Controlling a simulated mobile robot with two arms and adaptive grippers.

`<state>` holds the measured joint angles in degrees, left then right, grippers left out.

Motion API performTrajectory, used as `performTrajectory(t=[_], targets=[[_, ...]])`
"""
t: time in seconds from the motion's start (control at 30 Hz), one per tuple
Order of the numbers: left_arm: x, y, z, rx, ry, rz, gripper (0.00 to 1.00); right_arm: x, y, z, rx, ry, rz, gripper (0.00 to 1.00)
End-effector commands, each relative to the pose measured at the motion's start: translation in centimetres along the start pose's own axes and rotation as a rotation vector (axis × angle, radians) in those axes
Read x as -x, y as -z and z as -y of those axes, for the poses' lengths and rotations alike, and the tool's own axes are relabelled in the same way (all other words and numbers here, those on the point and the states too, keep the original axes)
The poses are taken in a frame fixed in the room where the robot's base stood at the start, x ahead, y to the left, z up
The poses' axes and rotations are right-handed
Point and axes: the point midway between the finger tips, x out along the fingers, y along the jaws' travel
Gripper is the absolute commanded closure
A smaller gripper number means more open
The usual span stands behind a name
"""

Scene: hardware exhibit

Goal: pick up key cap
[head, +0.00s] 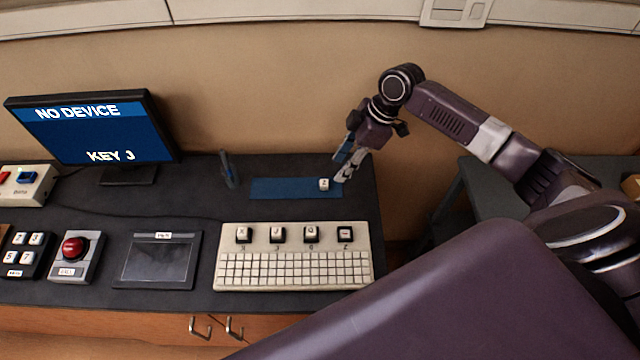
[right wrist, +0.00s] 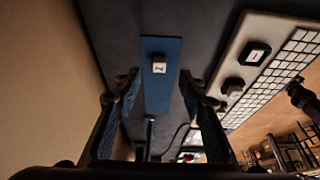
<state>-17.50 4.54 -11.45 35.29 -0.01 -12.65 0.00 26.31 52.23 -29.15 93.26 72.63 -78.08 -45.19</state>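A small white key cap (head: 324,184) with a dark mark on top sits on the right end of a blue strip mat (head: 280,188) on the dark table. In the right wrist view the key cap (right wrist: 159,65) lies on the blue mat (right wrist: 157,95), ahead of and between the fingers. My right gripper (head: 341,172) is just right of the key cap in the head view, above the table. In the right wrist view its two fingers (right wrist: 158,85) are spread wide with nothing between them. My left gripper is not in view.
A white keyboard panel (head: 293,283) with several black-based key caps lies in front of the mat. A blue pen-like tool (head: 228,170) stands left of the mat. A monitor (head: 93,132) reads "NO DEVICE" and "KEY J". A red button box (head: 77,256) and a dark tablet (head: 157,260) are further left.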

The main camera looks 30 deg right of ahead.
Motion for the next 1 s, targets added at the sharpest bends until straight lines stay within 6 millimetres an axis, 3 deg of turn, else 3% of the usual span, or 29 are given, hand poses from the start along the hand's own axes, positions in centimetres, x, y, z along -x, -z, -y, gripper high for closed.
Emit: performTrajectory(t=[0.2, 0.63, 0.93, 1.0], targets=[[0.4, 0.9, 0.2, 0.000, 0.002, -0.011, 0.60, -2.0, 0.1, 0.1, -0.001, 0.003, -0.001, 0.62], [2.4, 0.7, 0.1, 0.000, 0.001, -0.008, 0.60, -7.3, 0.5, -0.2, -0.002, 0.001, 0.000, 0.62], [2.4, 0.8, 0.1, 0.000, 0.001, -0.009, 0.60, -7.9, 0.5, -0.2, 0.001, 0.000, 0.001, 0.62], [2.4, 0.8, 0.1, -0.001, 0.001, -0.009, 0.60, -7.9, 0.5, -0.2, 0.000, 0.000, 0.001, 0.70]])
